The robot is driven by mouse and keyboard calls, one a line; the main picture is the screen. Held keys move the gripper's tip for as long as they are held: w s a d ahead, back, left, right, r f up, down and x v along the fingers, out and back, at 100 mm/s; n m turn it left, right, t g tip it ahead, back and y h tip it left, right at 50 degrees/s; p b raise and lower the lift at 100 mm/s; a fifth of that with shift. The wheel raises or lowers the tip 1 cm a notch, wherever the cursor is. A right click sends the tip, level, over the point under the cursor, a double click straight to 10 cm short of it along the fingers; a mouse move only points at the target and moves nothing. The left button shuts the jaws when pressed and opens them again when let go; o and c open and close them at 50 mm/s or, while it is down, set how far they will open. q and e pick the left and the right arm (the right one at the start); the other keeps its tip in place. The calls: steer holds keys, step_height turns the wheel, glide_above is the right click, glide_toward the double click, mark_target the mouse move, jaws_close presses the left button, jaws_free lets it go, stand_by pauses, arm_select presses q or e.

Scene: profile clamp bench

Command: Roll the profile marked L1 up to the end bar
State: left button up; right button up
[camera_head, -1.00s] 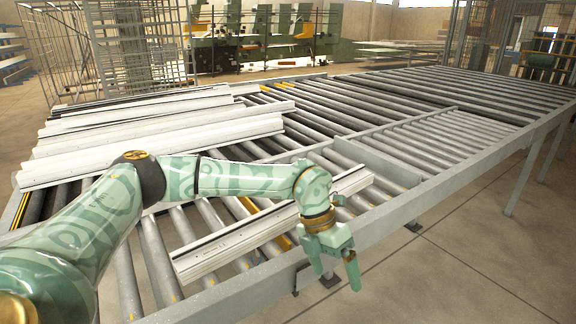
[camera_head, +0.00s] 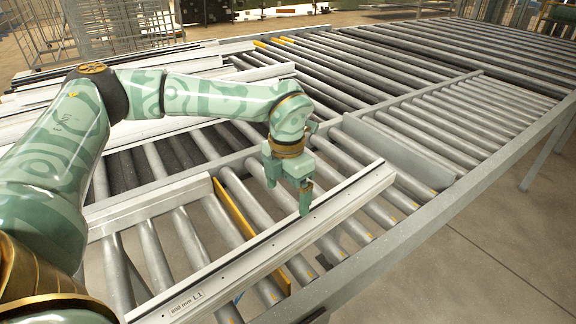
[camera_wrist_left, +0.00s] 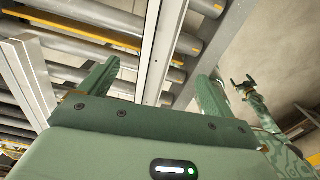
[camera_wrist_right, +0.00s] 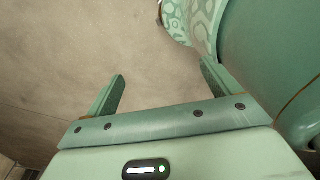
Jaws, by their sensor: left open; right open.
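The pale profile marked L1 (camera_head: 270,243) lies slantwise across the rollers, its label at the lower left end. My left gripper (camera_head: 289,196) is open, pointing down just above or at the far edge of this profile; contact cannot be told. In the left wrist view the profile (camera_wrist_left: 161,50) runs between the spread fingers of my left gripper (camera_wrist_left: 155,88). A grey upright plate (camera_head: 397,150) crosses the rollers beyond the profile's right end, with a gap; I cannot tell whether it is the end bar. My right gripper (camera_wrist_right: 163,88) is open and empty over the floor.
Bare rollers (camera_head: 345,160) lie between the profile and the plate. A yellow strip (camera_head: 235,210) and another pale beam (camera_head: 150,203) lie left of my left gripper. More white profiles lie at the back left. A grey side rail (camera_head: 440,225) edges the table.

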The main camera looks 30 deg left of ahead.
arm_select(q)
glide_toward(287, 235)
steer(key=shift+s+d+f, duration=0.15)
steer(key=shift+s+f, duration=0.1)
step_height(287, 235, down, 9)
steer(key=shift+w+r, duration=0.1)
steer(key=shift+w, duration=0.05)
steer(key=shift+f, duration=0.85)
steer(key=shift+c, duration=0.6)
steer(key=c, duration=1.7)
steer(key=shift+r, duration=0.1)
arm_select(e)
steer(key=shift+s+d+f, duration=0.15)
steer(key=shift+s+d, duration=0.35)
steer(key=shift+s, duration=0.15)
arm_select(q)
steer(key=shift+w+m, duration=0.1)
steer(key=shift+m, duration=0.5)
